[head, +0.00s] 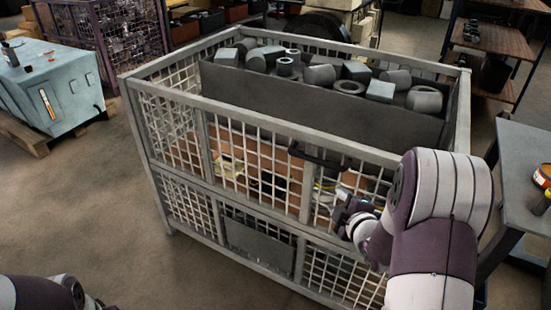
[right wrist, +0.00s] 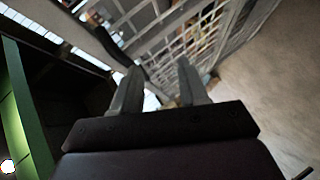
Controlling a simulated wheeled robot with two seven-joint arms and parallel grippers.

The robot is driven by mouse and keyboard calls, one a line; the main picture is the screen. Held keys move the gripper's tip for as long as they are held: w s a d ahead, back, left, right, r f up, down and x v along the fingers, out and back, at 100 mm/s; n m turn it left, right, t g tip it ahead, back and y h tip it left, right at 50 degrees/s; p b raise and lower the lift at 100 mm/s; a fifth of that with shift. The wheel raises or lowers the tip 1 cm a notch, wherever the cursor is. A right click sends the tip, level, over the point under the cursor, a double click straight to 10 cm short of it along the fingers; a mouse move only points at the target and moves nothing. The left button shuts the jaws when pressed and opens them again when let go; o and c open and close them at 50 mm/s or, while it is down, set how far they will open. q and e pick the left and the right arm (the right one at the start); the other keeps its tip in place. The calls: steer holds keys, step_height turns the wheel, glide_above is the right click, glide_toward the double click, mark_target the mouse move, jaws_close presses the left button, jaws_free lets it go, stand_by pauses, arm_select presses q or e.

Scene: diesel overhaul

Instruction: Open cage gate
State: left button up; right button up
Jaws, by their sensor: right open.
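The grey wire-mesh cage (head: 140,130) stands in the middle of the head view. The upper front mesh panel, its gate (head: 255,150), looks shut, in line with the frame. A black bar handle (head: 318,158) sits at its top rail. My right gripper (head: 345,212) is just in front of the mesh, below and right of the handle, and apart from it. In the right wrist view my right gripper (right wrist: 158,82) is open with nothing between its fingers; a dark curved bar, likely the handle (right wrist: 108,45), lies beyond them. Only part of my left arm shows at bottom left; its gripper is not visible.
A dark bin (head: 300,100) full of grey metal parts is inside the cage at the back. A grey table (head: 525,165) stands close on the right. A pale blue cabinet (head: 60,85) on a pallet is at the left. The floor at front left is clear.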

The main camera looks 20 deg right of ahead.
mark_target(317, 163)
step_height(317, 163, up, 4)
steer(key=w+a+n+t, duration=0.1)
steer(key=w+n+t, duration=0.1)
steer(key=n+t, duration=0.15)
steer(key=shift+g+y, duration=0.4)
steer(key=shift+g, duration=0.05)
steer(key=w, duration=0.4)
steer(key=w+f, duration=0.1)
steer(key=w, duration=0.7)
steer(key=shift+d+f, duration=0.2)
steer(key=shift+d, duration=0.15)
steer(key=shift+s, duration=0.1)
jaws_close()
